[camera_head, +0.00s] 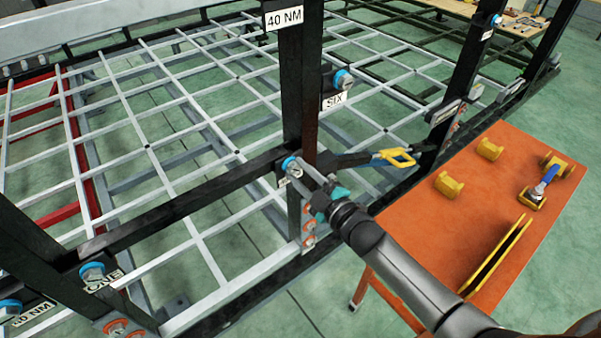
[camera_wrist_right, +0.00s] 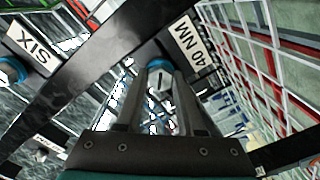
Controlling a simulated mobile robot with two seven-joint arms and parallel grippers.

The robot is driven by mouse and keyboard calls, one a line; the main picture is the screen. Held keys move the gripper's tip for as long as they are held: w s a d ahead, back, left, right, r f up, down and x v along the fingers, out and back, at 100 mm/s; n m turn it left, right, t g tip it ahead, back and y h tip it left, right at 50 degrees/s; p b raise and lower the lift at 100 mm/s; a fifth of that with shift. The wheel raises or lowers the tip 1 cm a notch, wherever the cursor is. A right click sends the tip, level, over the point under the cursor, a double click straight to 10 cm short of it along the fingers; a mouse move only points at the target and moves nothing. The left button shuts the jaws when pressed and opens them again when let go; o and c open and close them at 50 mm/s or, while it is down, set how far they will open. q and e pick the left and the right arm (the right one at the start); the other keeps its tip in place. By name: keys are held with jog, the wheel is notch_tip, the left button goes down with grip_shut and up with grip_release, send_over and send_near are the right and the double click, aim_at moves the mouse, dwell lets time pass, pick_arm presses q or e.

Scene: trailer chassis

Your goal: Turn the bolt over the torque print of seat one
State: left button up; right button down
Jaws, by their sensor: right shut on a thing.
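My right gripper (camera_head: 305,172) is shut on a blue-ringed bolt (camera_head: 289,162) on the black frame at the foot of the middle post. In the right wrist view, this bolt (camera_wrist_right: 158,82) sits between the fingers (camera_wrist_right: 157,85). A "40 NM" print (camera_wrist_right: 193,44) is beside it there; its plate in the head view is mostly hidden. At the lower left, a blue-ringed bolt (camera_head: 92,271) sits by the "ONE" print (camera_head: 104,283). Left of it is another bolt (camera_head: 10,307) by an NM print (camera_head: 34,313), its first digit unclear. My left gripper is not in view.
Another bolt (camera_head: 342,79) sits by the "SIX" print (camera_head: 334,101). A higher "40 NM" print (camera_head: 283,17) is on the post. A yellow handle (camera_head: 395,157) is near the frame. An orange table (camera_head: 400,230) with yellow parts stands right. Posts and bars crowd my right arm.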

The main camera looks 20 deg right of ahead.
jog(key=shift+w+r, duration=0.15)
jog(key=shift+r, duration=0.2)
jog(key=c, duration=0.9)
grip_release()
jog(key=o, duration=0.4)
jog(key=shift+w+a+f, duration=0.1)
jog(key=shift+f, duration=0.15)
jog(key=shift+s+f, duration=0.1)
jog(key=shift+s, duration=0.2)
jog(key=v, duration=1.5)
jog(key=shift+w+b, duration=0.1)
jog(key=shift+b, duration=0.25)
